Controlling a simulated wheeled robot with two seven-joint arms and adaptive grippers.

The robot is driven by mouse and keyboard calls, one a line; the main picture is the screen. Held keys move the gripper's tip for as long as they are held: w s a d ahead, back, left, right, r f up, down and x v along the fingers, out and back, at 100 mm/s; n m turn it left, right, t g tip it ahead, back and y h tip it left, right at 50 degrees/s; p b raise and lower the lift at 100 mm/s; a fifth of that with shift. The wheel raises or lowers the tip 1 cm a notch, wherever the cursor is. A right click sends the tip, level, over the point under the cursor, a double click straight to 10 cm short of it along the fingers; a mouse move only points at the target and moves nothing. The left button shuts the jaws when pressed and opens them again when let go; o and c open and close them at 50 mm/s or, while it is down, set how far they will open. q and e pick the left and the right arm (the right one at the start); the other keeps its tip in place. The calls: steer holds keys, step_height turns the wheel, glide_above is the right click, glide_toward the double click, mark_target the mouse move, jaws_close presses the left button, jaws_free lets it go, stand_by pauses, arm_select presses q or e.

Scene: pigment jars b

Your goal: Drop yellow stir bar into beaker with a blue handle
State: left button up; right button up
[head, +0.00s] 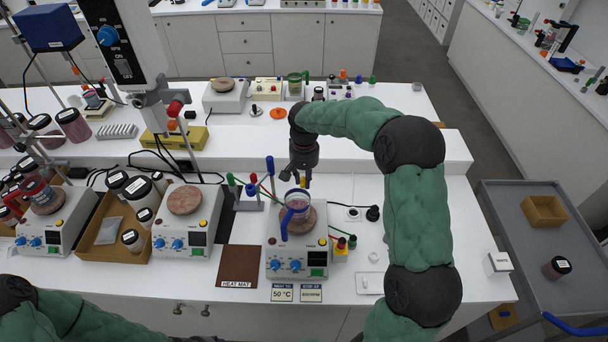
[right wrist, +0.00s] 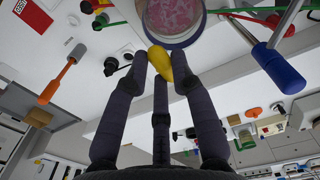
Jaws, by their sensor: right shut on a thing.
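The beaker with the blue handle (head: 297,212) stands on a hot plate (head: 288,264) at the front centre and holds something pinkish. Its blue handle (head: 284,226) faces front left. My right gripper (head: 301,180) is just behind and above the beaker. It is shut on the yellow stir bar (head: 303,182), whose small end shows below the fingers. In the right wrist view the stir bar (right wrist: 160,63) sits between the fingertips, with the beaker's round mouth (right wrist: 173,18) close by, just beyond it. My left gripper is out of view; only my left arm shows at lower left.
A stand with coloured-handled tools (head: 248,197) is left of the beaker. A brown heat mat (head: 239,266) lies left of the hot plate. A second hot plate (head: 187,226) stands further left. Small items lie right of the beaker. A raised shelf runs behind.

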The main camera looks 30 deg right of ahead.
mark_target(304, 181)
steer(key=shift+f+b, duration=0.4)
steer(key=shift+f, duration=0.65)
steer(key=o, duration=0.8)
steer(key=shift+c, duration=0.2)
step_height(304, 181, up, 12)
